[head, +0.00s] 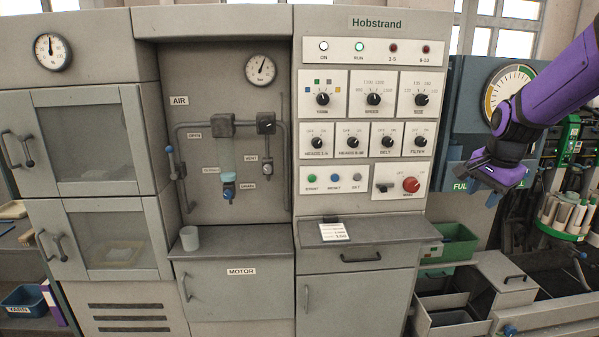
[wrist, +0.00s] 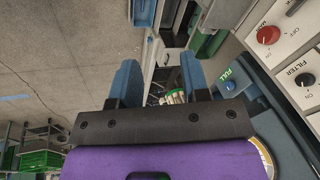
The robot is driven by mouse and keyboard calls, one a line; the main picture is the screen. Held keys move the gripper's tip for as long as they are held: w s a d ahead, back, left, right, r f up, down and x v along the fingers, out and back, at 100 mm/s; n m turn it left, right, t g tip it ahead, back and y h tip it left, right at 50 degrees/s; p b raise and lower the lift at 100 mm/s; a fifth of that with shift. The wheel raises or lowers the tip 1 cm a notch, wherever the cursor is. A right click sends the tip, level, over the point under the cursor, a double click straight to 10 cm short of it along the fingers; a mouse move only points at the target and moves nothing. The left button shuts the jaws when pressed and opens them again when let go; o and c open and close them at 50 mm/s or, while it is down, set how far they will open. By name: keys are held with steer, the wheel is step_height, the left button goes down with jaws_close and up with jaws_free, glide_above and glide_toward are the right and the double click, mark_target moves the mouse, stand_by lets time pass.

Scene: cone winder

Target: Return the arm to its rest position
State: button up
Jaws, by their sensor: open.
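My purple arm reaches in from the right edge of the head view. My gripper (head: 483,184) hangs in the air right of the control panel, in front of the blue cabinet with the round dial. In the wrist view my gripper (wrist: 161,85) shows two blue fingers spread wide apart, with nothing between them. The gripper is open and empty. Through the gap I see bins and shelving farther off, partly hidden by the gripper body. No part of the gripper appears to touch anything.
The Hobstrand control panel (head: 369,50), with knobs and a red switch (head: 411,185), stands left of my gripper. A blue cabinet (head: 465,115) stands behind it. Grey bins (head: 505,268), a green bin (head: 461,240) and a cone rack (head: 567,215) lie below and right. A cup (head: 190,238) stands on the ledge.

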steer(key=s+a+r+n, duration=0.3)
steer(key=s+a+r, duration=0.1)
steer(key=s, duration=0.4)
steer(key=s+a+r+n, duration=0.3)
steer(key=s+r+n, duration=0.1)
steer(key=s, duration=0.3)
steer(key=s+a+n, duration=0.2)
steer(key=s+n, duration=0.1)
steer(key=s, duration=0.4)
steer(key=s+a+n+t, duration=0.1)
steer(key=s+n, duration=0.1)
steer(key=s, duration=0.5)
steer(key=shift+s+a+f+n+t, duration=0.2)
steer(key=shift+a+f+n+t, duration=0.1)
steer(key=shift+a+f+n, duration=0.1)
steer(key=shift+d, duration=0.1)
